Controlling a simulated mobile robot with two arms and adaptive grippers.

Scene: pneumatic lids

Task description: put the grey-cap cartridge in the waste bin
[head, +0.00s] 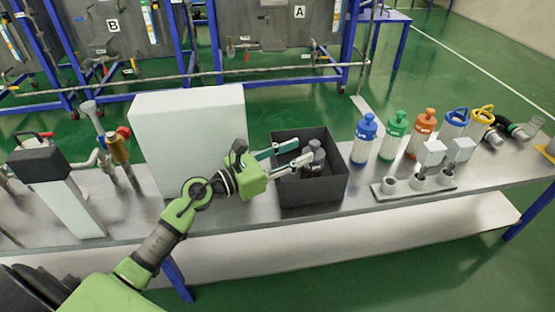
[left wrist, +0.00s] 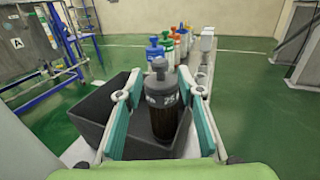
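The grey-cap cartridge (head: 316,160), dark-bodied with a grey top, stands roughly upright within the black waste bin (head: 312,192) on the bench. Whether its base touches the bin floor is hidden. My left gripper (head: 302,152) reaches over the bin's left side, its fingers on either side of the cartridge. In the left wrist view the cartridge (left wrist: 162,105) is between the teal finger pads, with a gap visible, so the gripper looks open around it. The bin (left wrist: 88,108) shows below and to the left there. My right gripper is not in view.
Blue (head: 364,138), green (head: 393,136) and orange (head: 422,132) capped cartridges stand right of the bin. A grey holder (head: 412,188) with white lids is in front of them. A large white box (head: 187,140) stands close left of the bin.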

